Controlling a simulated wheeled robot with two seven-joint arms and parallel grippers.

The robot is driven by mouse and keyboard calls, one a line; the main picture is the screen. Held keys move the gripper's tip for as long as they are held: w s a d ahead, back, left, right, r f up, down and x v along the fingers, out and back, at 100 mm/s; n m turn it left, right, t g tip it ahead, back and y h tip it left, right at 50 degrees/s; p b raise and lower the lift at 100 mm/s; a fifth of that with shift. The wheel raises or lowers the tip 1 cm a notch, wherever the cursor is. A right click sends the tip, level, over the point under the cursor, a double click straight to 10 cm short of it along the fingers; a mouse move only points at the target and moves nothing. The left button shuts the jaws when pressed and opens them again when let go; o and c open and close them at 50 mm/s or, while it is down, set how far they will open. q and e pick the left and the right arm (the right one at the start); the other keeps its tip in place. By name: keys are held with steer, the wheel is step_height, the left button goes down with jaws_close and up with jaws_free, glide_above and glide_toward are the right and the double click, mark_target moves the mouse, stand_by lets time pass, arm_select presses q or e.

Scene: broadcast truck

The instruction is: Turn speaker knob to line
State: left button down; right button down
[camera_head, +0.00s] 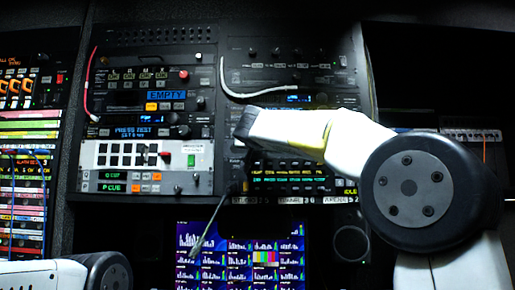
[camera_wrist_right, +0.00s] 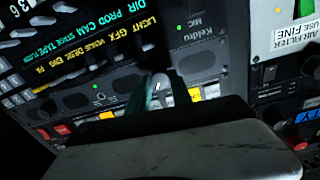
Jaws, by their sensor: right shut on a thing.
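The speaker panel with its grilles (camera_wrist_right: 77,101) shows tilted in the right wrist view, marked "Keldro" and "MIC" along one end. My right gripper (camera_wrist_right: 160,90) reaches onto this panel with its two fingers closed around a small pale grey knob (camera_wrist_right: 163,80). The fingers hide most of the knob, and I cannot read its pointer or the line mark. In the head view my right gripper (camera_head: 240,180) is at the right-hand rack, with its wrist covering the panel there. My left gripper is out of view; only part of my left arm shows at the lower left.
A gooseneck microphone (camera_head: 208,222) rises in front of the monitor (camera_head: 240,262). A white cable (camera_head: 245,94) loops across the right rack and a red cable (camera_head: 88,85) hangs at the left rack. Buttons and toggles crowd the panels around the right gripper.

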steer(key=shift+f+m, duration=0.1)
steer(key=shift+m, duration=0.5)
steer(key=c, duration=1.1)
jaws_free()
steer(key=shift+c, duration=0.2)
steer(key=s, duration=0.7)
steer(key=shift+s, duration=0.4)
steer(key=shift+a, duration=0.1)
